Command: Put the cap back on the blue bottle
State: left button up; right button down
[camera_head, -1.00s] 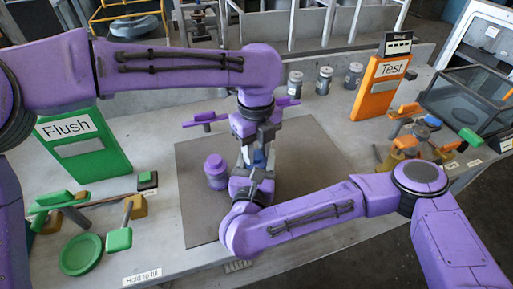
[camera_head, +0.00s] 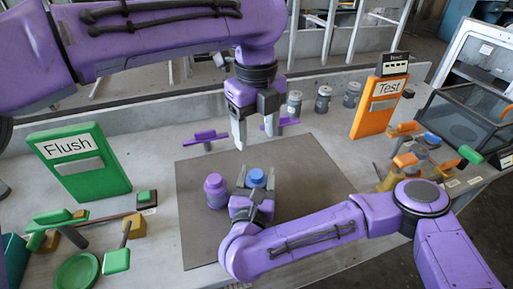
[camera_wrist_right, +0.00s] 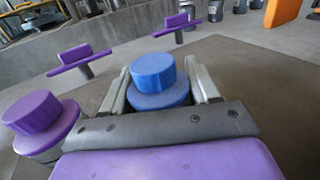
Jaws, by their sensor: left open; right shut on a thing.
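The blue bottle (camera_wrist_right: 158,97) stands between the fingers of my right gripper (camera_head: 256,175), which is shut on it. In the right wrist view, the blue cap (camera_wrist_right: 152,70) sits on top of the bottle and looks level. The cap also shows in the head view (camera_head: 256,181). Most of the bottle's body is hidden by the right gripper. My left gripper (camera_head: 255,141) is open and empty, above and apart from the cap, with its fingers pointing down.
A capped purple bottle (camera_head: 215,190) stands close to the left of the right gripper on the dark mat (camera_head: 205,245). Purple handles (camera_head: 205,136) stand behind. A green Flush panel (camera_head: 80,165) is at left, an orange Test panel (camera_head: 378,105) at right. Several grey jars stand at the back.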

pick_arm(q)
jog(key=shift+r, duration=0.55)
pick_arm(e)
jog(key=shift+c, duration=0.9)
grip_release()
jog(key=shift+s, duration=0.1)
